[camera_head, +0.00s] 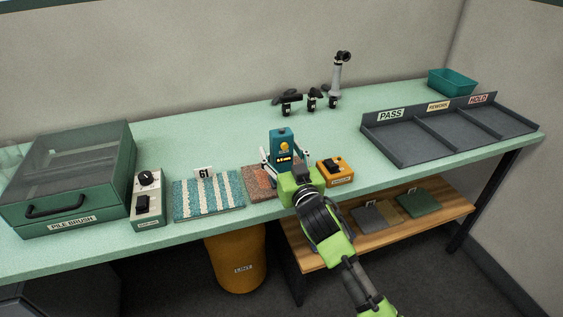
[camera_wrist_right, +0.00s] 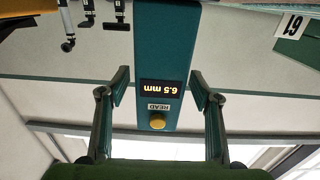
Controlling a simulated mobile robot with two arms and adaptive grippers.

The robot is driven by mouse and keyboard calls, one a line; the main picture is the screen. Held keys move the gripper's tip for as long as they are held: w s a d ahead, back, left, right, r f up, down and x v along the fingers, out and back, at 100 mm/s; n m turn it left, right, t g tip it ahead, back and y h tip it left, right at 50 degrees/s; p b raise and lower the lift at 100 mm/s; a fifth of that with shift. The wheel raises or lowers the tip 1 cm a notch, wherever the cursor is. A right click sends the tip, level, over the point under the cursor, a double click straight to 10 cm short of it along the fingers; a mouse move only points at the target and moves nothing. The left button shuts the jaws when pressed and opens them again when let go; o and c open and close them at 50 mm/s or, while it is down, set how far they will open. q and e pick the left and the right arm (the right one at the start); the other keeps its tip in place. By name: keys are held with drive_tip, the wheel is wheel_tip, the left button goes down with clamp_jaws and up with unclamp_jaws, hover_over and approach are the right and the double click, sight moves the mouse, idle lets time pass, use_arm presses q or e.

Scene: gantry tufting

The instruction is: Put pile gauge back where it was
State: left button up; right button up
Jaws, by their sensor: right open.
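The pile gauge (camera_head: 280,139) is an upright teal device with a yellow button and a small lit display. It stands at the middle of the bench, by a reddish-brown carpet sample (camera_head: 257,183); my gripper hides its base, so I cannot tell what it rests on. In the right wrist view the gauge (camera_wrist_right: 166,42) appears upside down, reading 6.5 mm above a READ label. My right gripper (camera_head: 284,160) is open, with one finger on each side of the gauge; narrow gaps seem to show between fingers and body. My left gripper is not in view.
A blue-and-white striped sample (camera_head: 209,196) with a 61 tag lies left of the gauge. A yellow box (camera_head: 336,172) is close on its right. Stands with black heads (camera_head: 312,99) are behind. A PASS/REWORK/HOLD tray (camera_head: 408,150) is at right; a PILE BRUSH case (camera_head: 68,180) is at left.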

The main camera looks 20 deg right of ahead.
drive_tip(key=c, duration=1.5)
clamp_jaws()
drive_tip(key=shift+r, duration=0.15)
